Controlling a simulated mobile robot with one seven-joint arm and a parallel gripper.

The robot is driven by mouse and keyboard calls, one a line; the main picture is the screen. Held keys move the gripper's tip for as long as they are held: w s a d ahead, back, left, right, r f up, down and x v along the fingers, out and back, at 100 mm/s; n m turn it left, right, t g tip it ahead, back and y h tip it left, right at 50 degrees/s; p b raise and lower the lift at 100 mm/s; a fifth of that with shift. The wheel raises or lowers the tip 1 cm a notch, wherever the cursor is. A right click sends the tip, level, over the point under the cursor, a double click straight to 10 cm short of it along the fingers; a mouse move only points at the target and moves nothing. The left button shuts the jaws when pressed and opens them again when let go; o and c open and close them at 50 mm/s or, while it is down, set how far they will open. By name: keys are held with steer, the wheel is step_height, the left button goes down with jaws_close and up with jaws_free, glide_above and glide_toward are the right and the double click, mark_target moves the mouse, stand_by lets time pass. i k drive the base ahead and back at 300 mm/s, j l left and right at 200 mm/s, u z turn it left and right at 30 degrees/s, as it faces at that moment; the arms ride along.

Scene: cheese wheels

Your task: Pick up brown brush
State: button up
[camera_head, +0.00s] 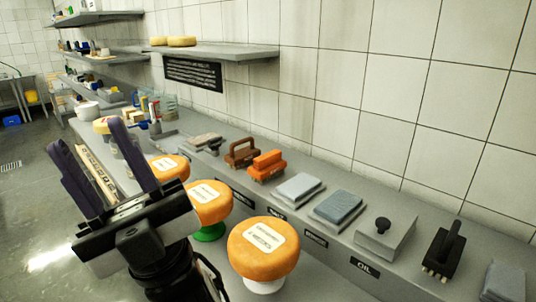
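The brown brush (240,153) has a looped handle and stands on the raised grey ledge along the tiled wall, left of a similar orange brush (267,165). My gripper (87,136) is at the lower left, its two dark fingers pointing up and spread wide apart. The lower front of the brown brush is partly covered by the orange brush.
Several orange cheese wheels (264,247) on stands fill the counter between my gripper and the ledge. Grey pads (338,208), a lidded grey box (385,236) and a black brush (443,250) stand farther right. A wall shelf (225,52) hangs above the ledge.

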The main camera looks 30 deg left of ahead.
mark_target(236, 160)
steer(key=j+z, duration=0.25)
steer(key=j, duration=0.15)
steer(key=k+j+z, duration=0.1)
steer(key=j+z, duration=0.15)
steer(key=j, duration=0.2)
steer(key=k+j+z, duration=0.1)
steer(key=j, duration=0.2)
steer(key=k+j, duration=0.1)
steer(key=j, duration=0.25)
steer(key=j+z, duration=0.15)
steer(key=j, duration=0.15)
steer(key=k+j, duration=0.1)
steer(key=j, duration=0.25)
steer(key=k+j, duration=0.15)
steer(key=j, duration=0.2)
steer(key=k+j, duration=0.1)
steer(key=j, duration=0.25)
steer(key=k+j, duration=0.15)
steer(key=j, duration=0.2)
steer(key=k+j, duration=0.1)
steer(key=j, duration=0.3)
steer(key=i+j, duration=0.1)
steer(key=i, duration=0.4)
steer(key=i+j, duration=0.1)
steer(key=i, duration=0.4)
steer(key=l+z, duration=0.05)
